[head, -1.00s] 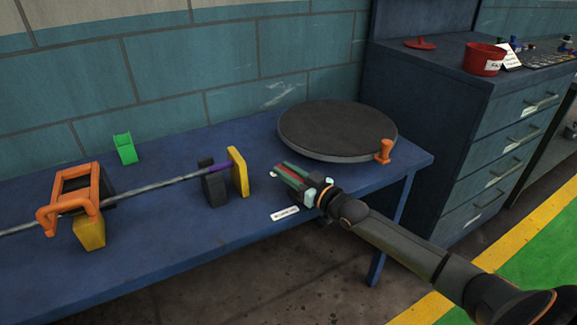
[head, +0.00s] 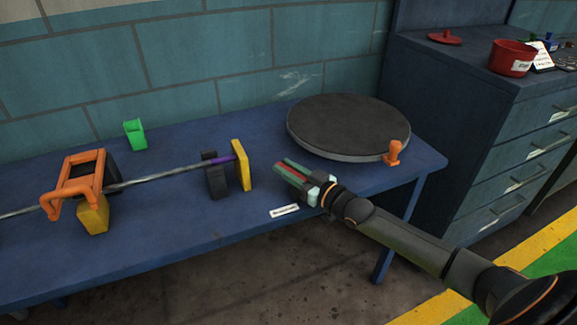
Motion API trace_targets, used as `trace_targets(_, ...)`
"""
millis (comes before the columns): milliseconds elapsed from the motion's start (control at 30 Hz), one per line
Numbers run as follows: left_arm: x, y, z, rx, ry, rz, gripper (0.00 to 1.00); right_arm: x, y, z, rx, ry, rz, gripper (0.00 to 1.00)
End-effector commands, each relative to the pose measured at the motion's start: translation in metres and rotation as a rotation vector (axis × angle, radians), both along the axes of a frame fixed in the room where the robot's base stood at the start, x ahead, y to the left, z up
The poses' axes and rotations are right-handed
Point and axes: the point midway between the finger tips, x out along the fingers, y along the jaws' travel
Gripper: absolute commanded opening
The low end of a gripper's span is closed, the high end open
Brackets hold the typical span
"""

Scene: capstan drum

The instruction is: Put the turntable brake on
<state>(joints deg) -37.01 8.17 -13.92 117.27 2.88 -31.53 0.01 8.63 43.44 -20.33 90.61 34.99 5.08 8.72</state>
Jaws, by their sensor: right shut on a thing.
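The turntable (head: 348,124) is a dark grey round disc with a paler rim, lying near the right end of the blue bench. An upright orange knob (head: 394,152) stands at its front right edge. My right gripper (head: 283,168) is low over the bench, in front and to the left of the disc, with its fingers pointing left and away. It is shut on a slim red piece (head: 293,170), mostly hidden between the greenish fingers. I cannot tell whether this piece is the brake's handle. My left gripper is not in view.
The blue bench (head: 160,245) also carries a yellow plate (head: 241,165) and dark block on a long rod, an orange frame (head: 78,180) and a green piece (head: 134,134). A white label (head: 284,210) lies by my gripper. A drawer cabinet (head: 470,120) stands right.

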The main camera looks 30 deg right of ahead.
Motion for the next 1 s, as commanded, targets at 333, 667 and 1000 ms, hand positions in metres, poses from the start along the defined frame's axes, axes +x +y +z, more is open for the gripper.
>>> trace_targets(333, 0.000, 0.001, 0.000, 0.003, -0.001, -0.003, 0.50, 0.001, -0.001, 0.002, 0.003, -0.002, -0.001, 0.38)
trace_targets(667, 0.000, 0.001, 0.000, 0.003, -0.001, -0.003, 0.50, 0.000, 0.000, 0.000, 0.001, -0.001, -0.001, 0.57)
trace_targets(1000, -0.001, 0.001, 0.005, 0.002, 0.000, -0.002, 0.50, -0.017, -0.005, 0.000, 0.001, 0.002, 0.000, 0.57)
